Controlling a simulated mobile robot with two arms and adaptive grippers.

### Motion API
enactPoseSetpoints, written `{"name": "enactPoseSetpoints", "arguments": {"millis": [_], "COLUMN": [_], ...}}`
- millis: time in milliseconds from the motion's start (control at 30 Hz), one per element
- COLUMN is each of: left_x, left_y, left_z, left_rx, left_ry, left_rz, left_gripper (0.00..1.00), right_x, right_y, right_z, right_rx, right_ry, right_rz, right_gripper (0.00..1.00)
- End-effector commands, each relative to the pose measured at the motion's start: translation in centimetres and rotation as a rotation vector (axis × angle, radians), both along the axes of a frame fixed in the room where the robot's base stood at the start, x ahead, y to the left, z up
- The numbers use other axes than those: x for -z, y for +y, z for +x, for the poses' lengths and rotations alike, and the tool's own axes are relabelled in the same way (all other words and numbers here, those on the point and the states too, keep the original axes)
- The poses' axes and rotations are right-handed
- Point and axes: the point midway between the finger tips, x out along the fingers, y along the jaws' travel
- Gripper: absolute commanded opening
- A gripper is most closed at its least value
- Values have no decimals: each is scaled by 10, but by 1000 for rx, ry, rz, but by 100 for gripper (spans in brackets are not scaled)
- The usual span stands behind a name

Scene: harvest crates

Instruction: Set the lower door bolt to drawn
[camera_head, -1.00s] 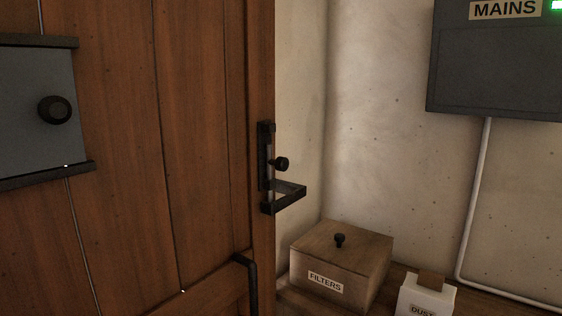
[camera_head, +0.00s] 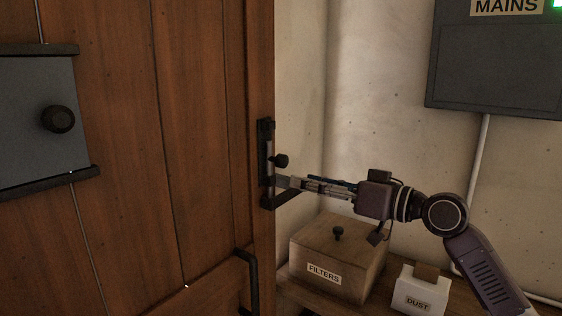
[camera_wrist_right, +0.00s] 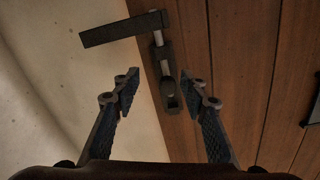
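My right gripper (camera_head: 293,183) reaches in from the right, just below the knob. In the right wrist view it is open (camera_wrist_right: 160,92), with the bolt's knob (camera_wrist_right: 172,101) between and beyond the fingertips. The light bolt rod (camera_wrist_right: 158,39) runs up to the bracket (camera_wrist_right: 120,29). Contact is not visible. My left gripper is not in view.
A wooden FILTERS box (camera_head: 345,255) and a white DUST box (camera_head: 421,290) stand on a shelf below my right arm. A grey MAINS cabinet (camera_head: 500,65) hangs on the wall. A grey panel with a knob (camera_head: 58,119) is on the door, and a dark handle (camera_head: 250,275) is lower down.

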Motion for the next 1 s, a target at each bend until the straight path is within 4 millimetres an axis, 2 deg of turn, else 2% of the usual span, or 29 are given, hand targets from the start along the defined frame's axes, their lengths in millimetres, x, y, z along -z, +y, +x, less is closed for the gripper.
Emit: {"name": "enactPoseSetpoints", "arguments": {"millis": [33,67,200,600,1000], "left_x": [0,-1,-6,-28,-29], "left_y": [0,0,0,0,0], "left_z": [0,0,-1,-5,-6], "left_rx": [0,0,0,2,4], "left_ry": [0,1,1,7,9], "left_rz": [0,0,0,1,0], "left_gripper": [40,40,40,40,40], "right_x": [-15,-21,-34,-34,-31], "right_y": [0,1,9,56,64], "right_z": [-3,-4,-2,33,39], "right_rx": [-10,-15,-27,-25,-24], "right_ry": [-14,-20,-28,-26,-27], "right_rz": [8,12,23,25,22], "right_gripper": [40,40,40,40,40]}}
